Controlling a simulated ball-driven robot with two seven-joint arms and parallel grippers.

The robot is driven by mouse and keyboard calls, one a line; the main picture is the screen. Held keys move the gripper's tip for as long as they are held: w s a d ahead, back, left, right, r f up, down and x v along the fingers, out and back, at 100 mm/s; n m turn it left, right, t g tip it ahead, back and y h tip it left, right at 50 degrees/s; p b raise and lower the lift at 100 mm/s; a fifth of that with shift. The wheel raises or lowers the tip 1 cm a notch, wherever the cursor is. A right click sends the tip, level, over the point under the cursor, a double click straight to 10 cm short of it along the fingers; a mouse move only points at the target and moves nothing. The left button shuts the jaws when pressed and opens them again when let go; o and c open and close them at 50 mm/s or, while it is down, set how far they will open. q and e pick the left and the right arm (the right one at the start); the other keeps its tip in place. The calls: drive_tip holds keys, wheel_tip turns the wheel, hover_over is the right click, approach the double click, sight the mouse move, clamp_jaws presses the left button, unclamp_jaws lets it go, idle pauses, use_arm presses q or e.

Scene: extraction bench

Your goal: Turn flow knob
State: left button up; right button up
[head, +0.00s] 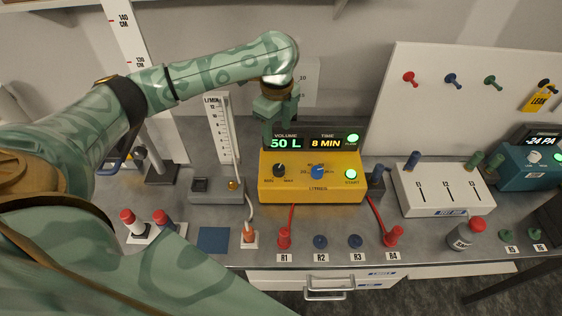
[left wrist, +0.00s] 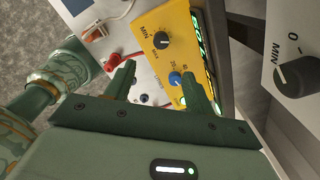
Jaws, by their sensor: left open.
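A yellow pump box (head: 330,188) stands on the bench with a black knob (head: 279,170) marked MIN and MAX and a blue knob (head: 317,172) marked with numbers over LITRES. No knob label reading "flow" is legible. My left gripper (head: 277,112) is above the back left of the box; its fingertips are not clear in the head view. In the left wrist view, my left gripper (left wrist: 158,72) is open, with its fingers apart. The blue knob (left wrist: 175,78) shows close beside the right-hand finger, and the black knob (left wrist: 161,40) shows beyond the fingertips. My right gripper is not in view.
A lit display (head: 312,142) reads 50 L and 8 MIN. A scale tube (head: 222,128) stands left of the box, and a white three-slot block (head: 440,190) stands right. In the wrist view, a grey panel with a dark knob (left wrist: 296,76) is near.

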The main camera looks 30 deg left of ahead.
sight(279, 167)
use_arm(q)
wheel_tip(279, 167, down, 14)
drive_tip(key=b, duration=0.4)
drive_tip(key=shift+w+r, duration=0.1)
drive_tip(key=shift+w, duration=0.05)
drive_tip(key=shift+f, duration=0.6)
drive_tip(key=c, duration=1)
drive_tip(key=n+p, duration=0.1)
drive_tip(key=p, duration=0.1)
drive_tip(key=r+n+p, duration=0.1)
drive_tip(key=p, duration=0.2)
drive_tip(key=shift+p, duration=0.3)
drive_tip(key=shift+f+n+p, duration=0.2)
drive_tip(key=shift+n+p, duration=0.15)
drive_tip(key=shift+n, duration=0.05)
drive_tip(key=shift+f, duration=0.25)
